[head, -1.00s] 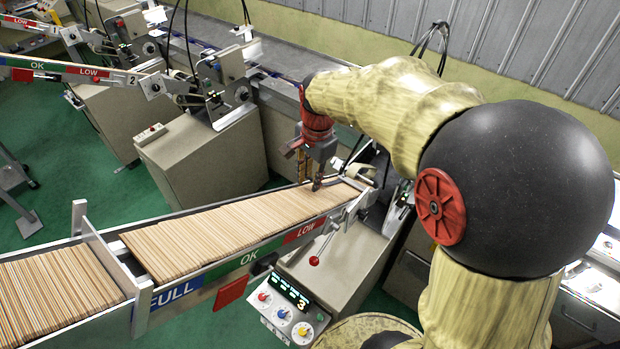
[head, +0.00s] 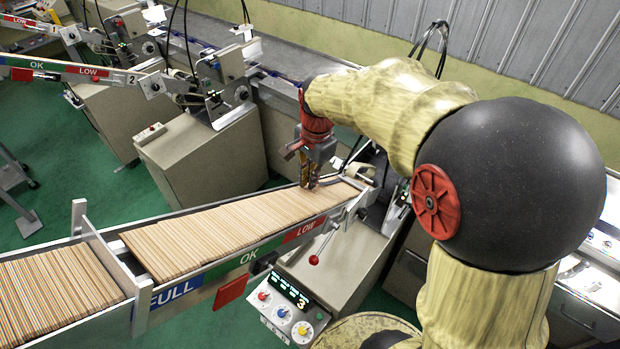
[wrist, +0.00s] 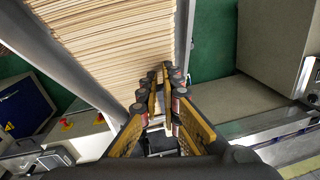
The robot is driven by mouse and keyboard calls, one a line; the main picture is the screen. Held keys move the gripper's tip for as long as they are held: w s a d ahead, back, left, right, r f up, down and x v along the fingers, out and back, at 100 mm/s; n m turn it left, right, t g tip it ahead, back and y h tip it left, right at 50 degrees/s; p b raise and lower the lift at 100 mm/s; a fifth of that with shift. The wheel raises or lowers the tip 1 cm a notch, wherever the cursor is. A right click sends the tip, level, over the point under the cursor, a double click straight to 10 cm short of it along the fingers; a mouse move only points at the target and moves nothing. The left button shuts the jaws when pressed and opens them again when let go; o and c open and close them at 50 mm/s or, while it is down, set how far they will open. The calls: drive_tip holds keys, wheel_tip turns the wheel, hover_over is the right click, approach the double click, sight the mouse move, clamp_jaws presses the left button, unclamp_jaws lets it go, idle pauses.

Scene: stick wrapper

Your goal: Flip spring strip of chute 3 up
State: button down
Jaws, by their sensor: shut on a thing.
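Chute 3 (head: 215,268) runs from lower left to upper right in the head view and is filled with a long row of thin wooden sticks (head: 225,225). A panel (head: 290,305) below it shows a 3. My gripper (head: 309,184) points down at the chute's upper right end, its fingers drawn together. A narrow pale strip (head: 330,181), apparently the spring strip, lies there across the end of the sticks. In the wrist view my fingertips (wrist: 164,76) are close together at the end of the stick row (wrist: 110,45), shut on the strip; the fingers hide most of it.
Green floor (head: 80,190) lies open to the left. The chute's side wall (wrist: 183,30) runs close beside the fingers.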

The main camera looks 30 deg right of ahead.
idle(0.6)
drive_tip(key=w+d+r+g+y+p, duration=0.2)
drive_tip(key=d+r+p, duration=0.4)
drive_tip(key=p, duration=0.3)
drive_tip(key=shift+w+d+y+p, duration=0.35)
drive_tip(key=shift+w+d+y, duration=0.25)
drive_tip(key=shift+y, duration=0.7)
drive_tip(key=shift+s+d, duration=0.1)
drive_tip(key=c, duration=2.1)
unclamp_jaws()
drive_tip(key=shift+d, duration=0.1)
drive_tip(key=shift+o, duration=0.5)
drive_tip(key=v, duration=1.1)
drive_tip(key=shift+r, duration=0.4)
drive_tip(key=shift+d, duration=0.15)
